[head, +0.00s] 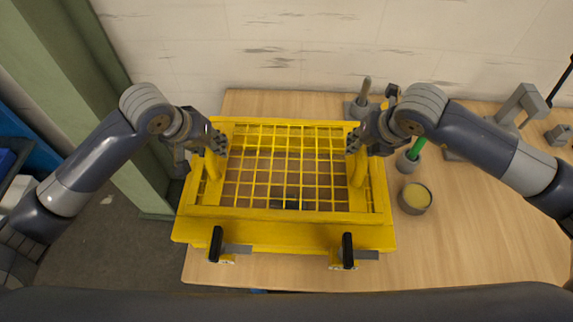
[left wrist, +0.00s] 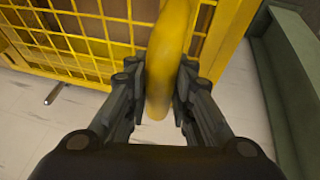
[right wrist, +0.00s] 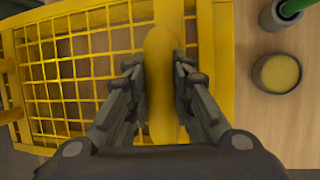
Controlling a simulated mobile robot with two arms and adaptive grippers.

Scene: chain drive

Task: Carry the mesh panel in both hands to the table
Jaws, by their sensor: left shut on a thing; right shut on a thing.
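The yellow mesh panel (head: 290,214) is in the middle of the head view, a frame with a wire grid and a yellow handle near each side. It appears above or on the wooden table (head: 480,230); I cannot tell if it touches the top. My left gripper (head: 216,146) is shut on the panel's left handle, which passes between its fingers in the left wrist view (left wrist: 160,90). My right gripper (head: 356,146) is shut on the right handle, also between the fingers in the right wrist view (right wrist: 160,95). Two black-and-grey latches (head: 216,244) are on the panel's near edge.
On the table right of the panel are a grey tin with yellow contents (head: 415,198), a green-handled tool in a grey cup (head: 408,162) and a grey stand with a peg (head: 362,100). A grey bracket (head: 520,105) stands farther right. A green post (head: 110,100) rises left of the table.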

